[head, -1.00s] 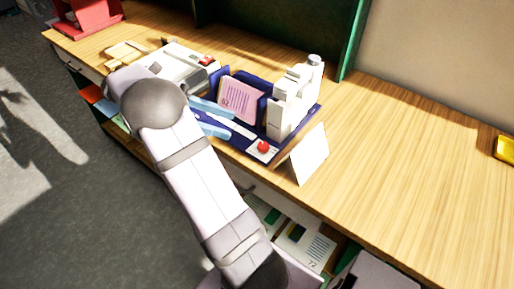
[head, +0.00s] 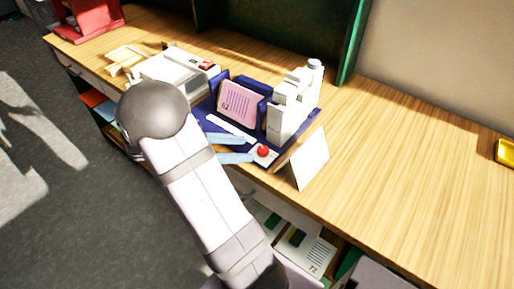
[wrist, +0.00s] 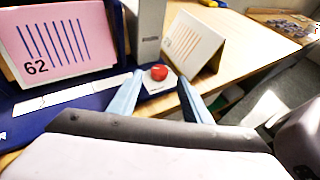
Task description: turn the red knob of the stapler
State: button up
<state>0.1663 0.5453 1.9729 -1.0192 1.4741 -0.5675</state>
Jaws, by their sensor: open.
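The stapler is a dark blue base (head: 207,112) with a white upright body (head: 289,104) on its right part. The red knob (head: 263,151) sits on a small white plate at the base's front right corner. In the wrist view the red knob (wrist: 159,72) shows between the tips of my two light blue fingers. My gripper (head: 250,149) is open and empty, with its fingertips close to the knob at the front edge. In the wrist view my gripper (wrist: 160,84) has one finger on each side of the knob; I cannot tell whether either touches it.
A pink card (head: 238,103) stands in the blue base. A white folded card (head: 309,160) stands just right of the knob. A grey-white device (head: 178,75) is at the left.

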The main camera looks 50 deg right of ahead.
aim_at(264, 149)
jog(key=shift+p+x, duration=0.5)
jog(key=shift+x, duration=2.5)
jog(key=c, duration=1)
jog(key=shift+r+m+g, duration=0.1)
jog(key=shift+m+g, duration=0.2)
jog(key=m+g+y, duration=0.1)
jog(key=m+g+y+p, duration=0.2)
jog(key=m+y, duration=0.1)
jog(key=shift+w+d, duration=0.3)
jog(key=shift+w+d+m+g+y, duration=0.15)
jog(key=shift+m+g+y, duration=0.5)
jog(key=shift+m+y, duration=0.55)
jog(key=shift+s+d+m+g+y, duration=0.15)
jog(key=shift+m+g+y, duration=0.5)
jog(key=shift+m+y, duration=0.55)
jog(key=shift+w, duration=0.1)
